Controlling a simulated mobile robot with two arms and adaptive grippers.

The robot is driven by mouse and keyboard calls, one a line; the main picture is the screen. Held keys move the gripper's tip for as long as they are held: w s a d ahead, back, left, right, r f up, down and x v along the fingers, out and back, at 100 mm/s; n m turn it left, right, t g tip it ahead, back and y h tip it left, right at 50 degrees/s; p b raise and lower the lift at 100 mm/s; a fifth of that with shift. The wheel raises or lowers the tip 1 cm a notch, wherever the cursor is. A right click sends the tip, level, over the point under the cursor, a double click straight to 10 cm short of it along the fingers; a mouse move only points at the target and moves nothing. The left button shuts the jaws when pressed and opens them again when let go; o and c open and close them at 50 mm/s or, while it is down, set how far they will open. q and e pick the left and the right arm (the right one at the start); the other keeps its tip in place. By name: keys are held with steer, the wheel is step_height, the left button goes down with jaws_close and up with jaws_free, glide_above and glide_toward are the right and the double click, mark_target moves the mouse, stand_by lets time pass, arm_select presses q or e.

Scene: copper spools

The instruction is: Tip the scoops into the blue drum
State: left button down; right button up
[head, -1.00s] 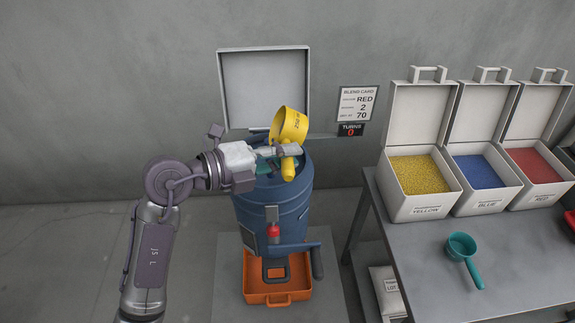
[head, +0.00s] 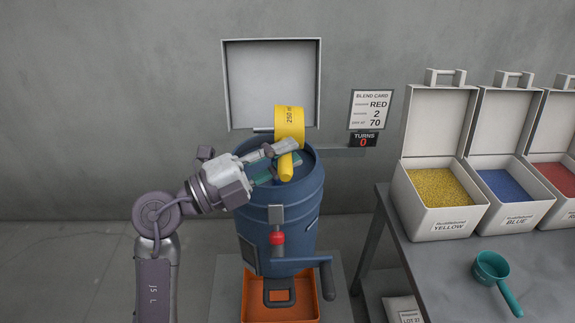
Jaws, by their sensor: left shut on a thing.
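The blue drum (head: 290,215) stands at the middle with its grey square lid (head: 271,85) raised behind it. My left gripper (head: 284,160) is shut on the handle of a yellow scoop (head: 289,124) over the drum's top. The scoop's cup is tilted on its side, with "250 ml" lettering facing me. The inside of the cup is hidden, so I cannot tell what it holds. A teal scoop (head: 492,268) lies on the grey table at the right. My right gripper does not show.
Open bins of yellow (head: 437,192), blue (head: 503,188) and red (head: 560,176) pellets stand on the table (head: 440,270). A blend card (head: 371,109) reads RED, 2, 70, above a turns counter (head: 363,141) showing 0. An orange tray (head: 307,300) sits below the drum; a crank (head: 315,262) juts from its front.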

arm_select(q)
steer(key=f+n+t+h+b, duration=0.1)
steer(key=b, duration=0.1)
steer(key=a+f+n+t+h+b, duration=0.1)
steer(key=b, duration=0.1)
steer(key=shift+a+f+t+h, duration=0.1)
steer(key=shift+a+t+h, duration=0.15)
steer(key=shift+t+h, duration=0.05)
stand_by(1.5)
